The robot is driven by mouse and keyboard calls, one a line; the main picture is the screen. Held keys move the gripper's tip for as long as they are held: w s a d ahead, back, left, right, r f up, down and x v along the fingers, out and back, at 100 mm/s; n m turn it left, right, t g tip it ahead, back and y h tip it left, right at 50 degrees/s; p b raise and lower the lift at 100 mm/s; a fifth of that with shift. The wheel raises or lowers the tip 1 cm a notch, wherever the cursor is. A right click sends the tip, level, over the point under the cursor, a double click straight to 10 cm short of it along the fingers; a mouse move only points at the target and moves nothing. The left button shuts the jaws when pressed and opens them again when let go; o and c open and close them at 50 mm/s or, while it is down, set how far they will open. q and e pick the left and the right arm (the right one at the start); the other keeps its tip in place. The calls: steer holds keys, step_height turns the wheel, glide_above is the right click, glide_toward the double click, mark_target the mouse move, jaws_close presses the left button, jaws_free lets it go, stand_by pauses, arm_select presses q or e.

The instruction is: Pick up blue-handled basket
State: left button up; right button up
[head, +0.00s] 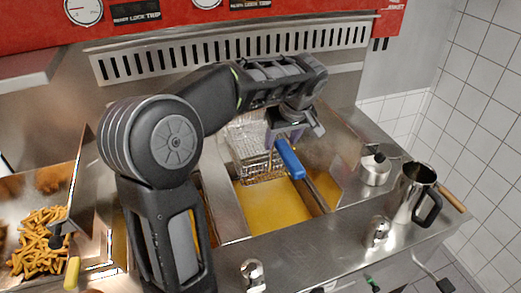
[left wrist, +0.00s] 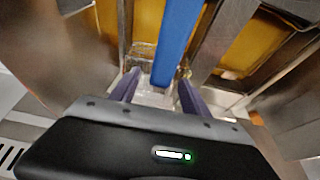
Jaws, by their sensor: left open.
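The wire-mesh basket (head: 262,167) sits in a fryer well of yellow oil, and its blue handle (head: 290,159) slopes down toward the front right. My left gripper (head: 284,139) is at the upper end of the blue handle, above the basket. In the left wrist view, the blue handle (left wrist: 178,40) runs between the two purple fingers of my open left gripper (left wrist: 159,92). I cannot tell whether the fingers touch it. The arm hides part of the basket and the fryer. My right gripper is not in view.
A steel pitcher (head: 407,194) and a small steel pot (head: 375,169) stand on the counter at right. Fries (head: 40,240) lie in a steel bin at left, near a yellow handle (head: 72,272). A slotted steel back panel (head: 150,62) rises behind the fryer.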

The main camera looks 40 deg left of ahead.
arm_select(q)
steer(key=shift+a+f, duration=0.1)
steer(key=shift+f, duration=0.1)
steer(key=b+x, duration=0.1)
steer(key=x, duration=0.4)
steer(key=shift+f, duration=0.1)
stand_by(0.6)
jaws_close()
stand_by(0.5)
stand_by(0.8)
